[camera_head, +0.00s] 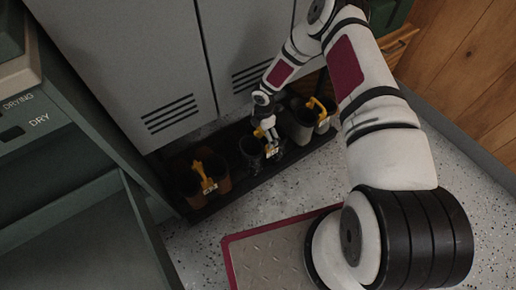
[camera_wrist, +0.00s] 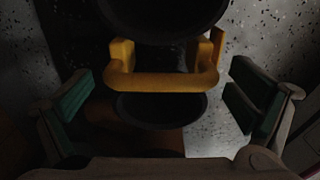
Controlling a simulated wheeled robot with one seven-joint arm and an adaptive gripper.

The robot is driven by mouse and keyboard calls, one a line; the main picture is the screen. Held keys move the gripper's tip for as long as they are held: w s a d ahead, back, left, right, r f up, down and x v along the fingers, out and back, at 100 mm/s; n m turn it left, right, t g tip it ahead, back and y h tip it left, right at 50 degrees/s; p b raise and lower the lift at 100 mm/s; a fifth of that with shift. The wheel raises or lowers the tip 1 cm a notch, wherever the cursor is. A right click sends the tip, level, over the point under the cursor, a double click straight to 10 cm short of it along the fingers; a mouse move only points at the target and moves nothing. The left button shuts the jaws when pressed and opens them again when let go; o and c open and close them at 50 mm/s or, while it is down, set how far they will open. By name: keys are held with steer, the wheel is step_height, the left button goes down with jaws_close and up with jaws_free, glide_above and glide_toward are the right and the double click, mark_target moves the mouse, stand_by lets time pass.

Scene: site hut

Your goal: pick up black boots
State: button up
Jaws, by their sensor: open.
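The black boots (camera_head: 251,148) stand in the middle of the low dark rack under the lockers, partly hidden by my gripper (camera_head: 268,133). In the wrist view, the dark round boot openings (camera_wrist: 165,12) show at the top and just below a yellow handle (camera_wrist: 162,80). My gripper (camera_wrist: 160,98) is open, with one green-padded finger on each side of the handle. Neither finger visibly touches it. The lower parts of the boots are in shadow.
Brown boots with a yellow handle (camera_head: 205,178) stand to the left on the rack, and greyish boots (camera_head: 302,120) with a yellow handle to the right. Grey lockers (camera_head: 160,60) rise close behind. A red-edged metal plate (camera_head: 270,255) lies on the speckled floor in front.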

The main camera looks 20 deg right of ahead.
mark_target(263, 139)
steer(key=f+b, duration=0.2)
steer(key=f, duration=0.3)
steer(key=shift+d, duration=0.2)
steer(key=shift+c, duration=0.6)
steer(key=c, duration=1.3)
steer(key=shift+w+r, duration=0.1)
steer(key=shift+w, duration=0.1)
steer(key=c, duration=0.3)
steer(key=shift+r, duration=0.1)
